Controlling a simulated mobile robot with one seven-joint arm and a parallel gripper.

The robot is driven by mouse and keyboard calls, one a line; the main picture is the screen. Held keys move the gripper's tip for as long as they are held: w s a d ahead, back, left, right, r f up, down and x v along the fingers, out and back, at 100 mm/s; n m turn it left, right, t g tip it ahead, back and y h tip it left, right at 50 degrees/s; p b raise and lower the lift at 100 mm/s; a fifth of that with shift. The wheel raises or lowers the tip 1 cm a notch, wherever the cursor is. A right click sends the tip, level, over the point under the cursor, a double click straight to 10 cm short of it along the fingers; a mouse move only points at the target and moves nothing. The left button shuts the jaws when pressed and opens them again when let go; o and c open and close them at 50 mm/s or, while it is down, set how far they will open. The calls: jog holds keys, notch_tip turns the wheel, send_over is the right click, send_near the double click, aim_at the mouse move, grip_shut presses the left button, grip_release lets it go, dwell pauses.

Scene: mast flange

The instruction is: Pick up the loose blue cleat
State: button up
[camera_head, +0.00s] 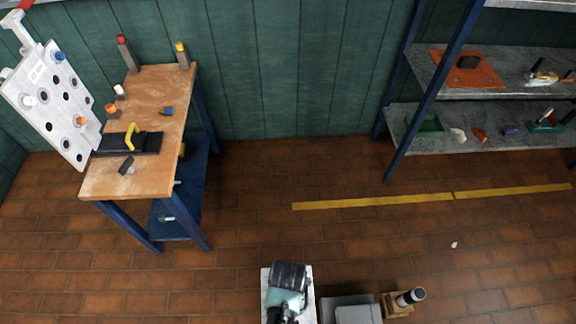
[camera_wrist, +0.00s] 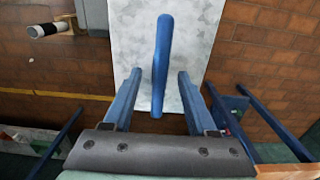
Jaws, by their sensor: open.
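A small blue piece (camera_head: 167,111), which looks like the loose blue cleat, lies on the wooden top of the workbench (camera_head: 150,88) at the left. It is apart from the pegboard and too small to show its shape well. My gripper (camera_head: 288,275) is low in the middle of the head view, far from the bench. Its two blue-grey fingers (camera_wrist: 160,75) are apart in the wrist view. A blue bar shows between them over a pale slab; I cannot tell what it is. The blue piece is not seen in the wrist view.
A tilted white pegboard (camera_head: 52,100) with coloured pieces stands at the bench's left. Shelves (camera_head: 470,100) hold several items at right.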

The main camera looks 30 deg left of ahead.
jog(key=shift+f, duration=0.25)
dwell(0.4)
grip_shut()
